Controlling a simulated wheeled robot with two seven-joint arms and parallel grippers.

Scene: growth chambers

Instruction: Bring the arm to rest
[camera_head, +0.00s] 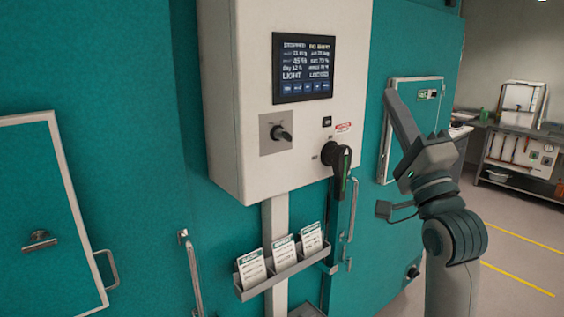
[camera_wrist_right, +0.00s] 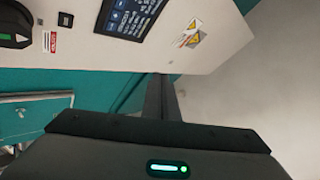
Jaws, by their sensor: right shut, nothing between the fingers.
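My right arm comes in from the lower right in the head view. Its gripper (camera_head: 392,98) points up and to the left, with the fingers together and empty. It is in the air to the right of the white control box (camera_head: 222,100), and I see no contact. In the right wrist view the closed fingers (camera_wrist_right: 163,80) reach away from the dark gripper body, with the control box behind them. My left gripper is not in view.
The box carries a screen (camera_head: 303,68), a small knob (camera_head: 281,133) and a black rotary handle (camera_head: 342,170). Below, a rack (camera_head: 270,284) holds cards. Teal chamber walls (camera_head: 110,60) have door handles. A bench (camera_head: 520,128) stands at the far right, beyond open floor.

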